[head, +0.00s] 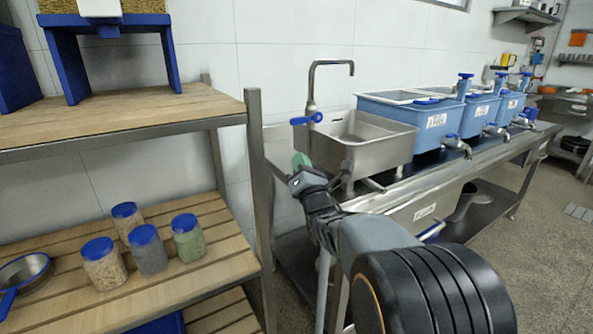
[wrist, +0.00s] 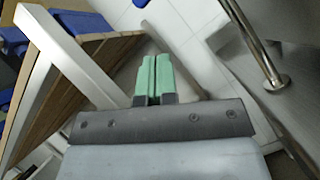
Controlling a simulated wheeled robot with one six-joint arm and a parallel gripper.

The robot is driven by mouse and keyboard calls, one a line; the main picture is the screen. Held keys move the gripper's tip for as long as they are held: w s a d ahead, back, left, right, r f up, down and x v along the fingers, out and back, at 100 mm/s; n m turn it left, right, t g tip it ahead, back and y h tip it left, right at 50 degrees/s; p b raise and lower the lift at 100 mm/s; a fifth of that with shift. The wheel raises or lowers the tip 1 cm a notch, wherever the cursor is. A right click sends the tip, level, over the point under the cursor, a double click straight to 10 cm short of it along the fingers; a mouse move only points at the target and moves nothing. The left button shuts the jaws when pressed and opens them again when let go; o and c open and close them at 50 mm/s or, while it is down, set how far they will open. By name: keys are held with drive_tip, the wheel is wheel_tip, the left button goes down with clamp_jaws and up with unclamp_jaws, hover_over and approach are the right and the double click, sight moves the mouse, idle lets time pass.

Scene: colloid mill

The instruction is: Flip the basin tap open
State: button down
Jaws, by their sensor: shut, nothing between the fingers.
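The basin tap (head: 313,88) is a grey metal gooseneck standing at the left back edge of a steel basin (head: 360,140). Its blue lever handle (head: 306,119) points left from the base of the spout. In the wrist view a bit of blue (wrist: 141,3) shows at the top edge; I cannot tell whether it is the handle. My gripper (head: 300,160) is in front of and below the handle, apart from it. In the wrist view its green fingertips (wrist: 154,76) are together, with nothing between them.
A wooden shelf rack (head: 150,115) stands close on the left, its steel post (head: 258,160) beside my gripper. Several blue-lidded jars (head: 145,248) are on its lower shelf. Blue tanks (head: 430,115) with taps line the steel counter to the right of the basin.

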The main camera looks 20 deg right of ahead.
sight(299, 121)
drive_tip(key=shift+s+d+f+n+t+y+b, duration=0.3)
drive_tip(key=shift+n+t+b, duration=0.25)
drive_tip(key=shift+n, duration=0.6)
drive_tip(key=shift+s+d+f+n+t+y+b, duration=0.15)
drive_tip(key=shift+f+n+t+y+b, duration=0.35)
drive_tip(key=shift+n, duration=0.6)
drive_tip(key=shift+s+d+f+n+t+y+b, duration=0.3)
drive_tip(key=shift+n+t, duration=0.35)
drive_tip(key=shift+n, duration=0.5)
drive_tip(key=shift+a, duration=0.2)
drive_tip(key=x, duration=1)
